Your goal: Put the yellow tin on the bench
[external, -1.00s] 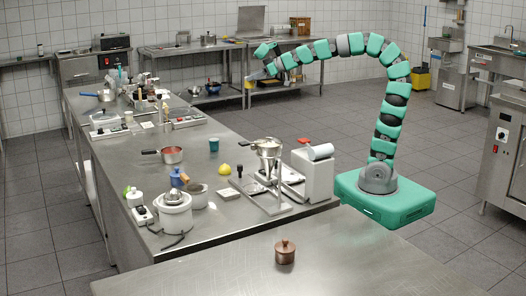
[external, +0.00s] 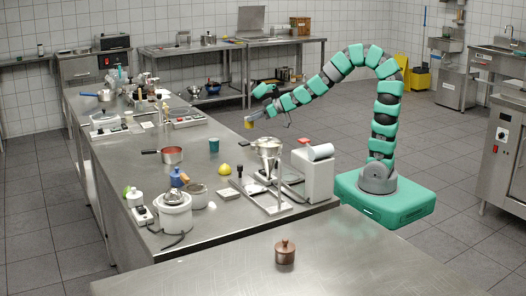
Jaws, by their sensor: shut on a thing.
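My gripper (external: 255,117) is shut on the yellow tin (external: 249,125), which is small in the picture and hangs below the fingers. Gripper and tin are held in the air near the right edge of the long steel bench (external: 235,135), beyond the scale and the funnel stand. I cannot tell how high above the bench top the tin is, or whether it is over the edge.
On the bench stand a teal cup (external: 214,145), a yellow lemon (external: 225,169), a red saucepan (external: 172,154), a funnel stand (external: 268,165) and a white machine (external: 314,172). The bench top right of the teal cup looks clear.

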